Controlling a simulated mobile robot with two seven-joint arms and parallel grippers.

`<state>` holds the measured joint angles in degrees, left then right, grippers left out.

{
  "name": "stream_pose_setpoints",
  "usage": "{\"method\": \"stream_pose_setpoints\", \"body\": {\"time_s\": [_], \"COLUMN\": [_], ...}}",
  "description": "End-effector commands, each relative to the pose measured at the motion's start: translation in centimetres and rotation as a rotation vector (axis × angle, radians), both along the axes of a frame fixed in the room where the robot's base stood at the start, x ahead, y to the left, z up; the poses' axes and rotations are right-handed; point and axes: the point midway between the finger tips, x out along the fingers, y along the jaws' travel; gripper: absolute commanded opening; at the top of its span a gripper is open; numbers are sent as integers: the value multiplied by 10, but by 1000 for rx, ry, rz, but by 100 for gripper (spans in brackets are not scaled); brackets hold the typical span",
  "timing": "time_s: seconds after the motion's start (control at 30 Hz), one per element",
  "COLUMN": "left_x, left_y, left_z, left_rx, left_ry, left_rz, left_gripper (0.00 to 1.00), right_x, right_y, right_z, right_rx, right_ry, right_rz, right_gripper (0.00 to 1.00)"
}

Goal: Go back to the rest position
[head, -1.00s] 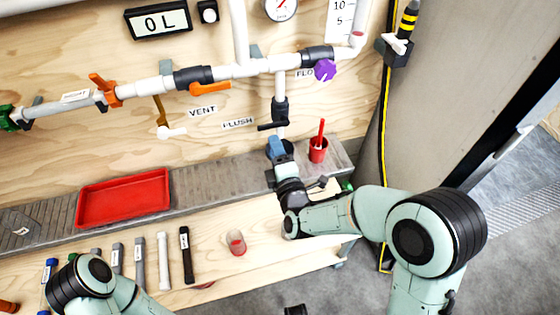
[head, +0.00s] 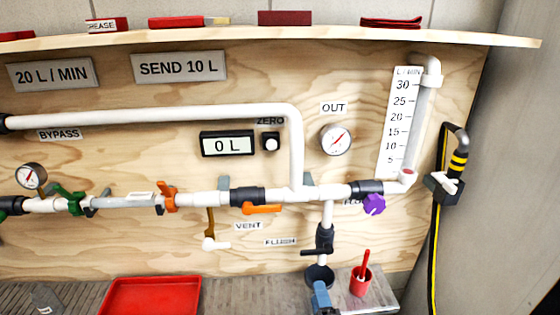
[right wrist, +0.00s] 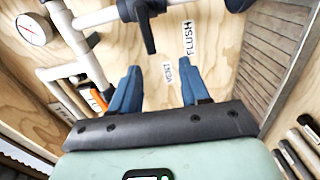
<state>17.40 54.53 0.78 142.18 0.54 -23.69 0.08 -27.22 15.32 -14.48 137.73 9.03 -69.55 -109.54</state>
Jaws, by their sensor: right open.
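My right gripper (head: 321,298) shows at the bottom edge of the head view, just below the dark drain cup (head: 319,275) under the flush pipe. In the right wrist view its two blue fingers (right wrist: 160,85) stand well apart with nothing between them. They point toward the plywood panel, near the labels VENT and FLUSH (right wrist: 188,38). My left gripper is in neither current view.
The pipe run (head: 215,198) crosses the panel, with an orange handle (head: 262,209), a purple knob (head: 374,204) and a black flush valve (head: 324,238). A red cup (head: 360,281) stands right of my gripper. A red tray (head: 150,298) lies left.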

Motion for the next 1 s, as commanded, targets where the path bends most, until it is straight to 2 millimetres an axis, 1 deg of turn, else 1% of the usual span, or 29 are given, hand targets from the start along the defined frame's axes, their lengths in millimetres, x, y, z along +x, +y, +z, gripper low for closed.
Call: {"method": "stream_pose_setpoints", "body": {"time_s": [0.07, 0.17, 0.2, 0.27, 0.3, 0.37, 0.4, 0.47, 0.5, 0.57, 0.6, 0.7, 0.73, 0.8, 0.83, 0.9, 1.0], "left_x": [0, 1, 1, 2, 2, 3, 4, 6, 7, 9, 11, 14, 15, 16, 16, 16, 15], "left_y": [0, 0, 0, 0, 0, 0, -1, -1, -1, -1, -1, 0, 0, 0, 0, 0, 0], "left_z": [9, 23, 29, 38, 44, 52, 58, 67, 73, 80, 85, 94, 96, 98, 99, 100, 99], "left_rx": [0, -2, -2, -3, -3, -4, -5, -5, -6, -6, -6, -7, -7, -7, -7, -7, -7], "left_ry": [1, 3, 4, 7, 9, 11, 13, 15, 15, 16, 16, 15, 15, 15, 15, 17, 17], "left_rz": [0, -2, -2, -4, -5, -6, -6, -8, -8, -9, -9, -10, -10, -10, -10, -10, -11], "left_gripper": [100, 100, 100, 100, 100, 100, 100, 100, 100, 100, 100, 100, 100, 100, 100, 100, 100], "right_x": [-2, -13, -23, -43, -59, -89, -110, -145, -168, -202, -222, -263, -273, -288, -293, -299, -301], "right_y": [-3, -9, -13, -19, -22, -27, -28, -29, -29, -26, -23, -15, -13, -8, -7, -5, -4], "right_z": [-28, -86, -113, -153, -178, -212, -231, -256, -269, -283, -289, -295, -296, -297, -297, -297, -298], "right_rx": [79, 270, 366, 522, 626, 783, 887, 1037, 1131, 1255, 1324, 1454, 1481, 1524, 1538, 1554, 1561], "right_ry": [104, 315, 415, 572, 672, 817, 906, 1032, 1105, 1198, 1249, 1335, 1352, 1378, 1385, 1393, 1395], "right_rz": [-1, -34, -66, -141, -202, -320, -410, -564, -677, -845, -955, -1196, -1254, -1358, -1389, -1434, -1451], "right_gripper": [46, 46, 46, 46, 46, 46, 46, 46, 46, 46, 46, 46, 46, 46, 46, 46, 46]}}
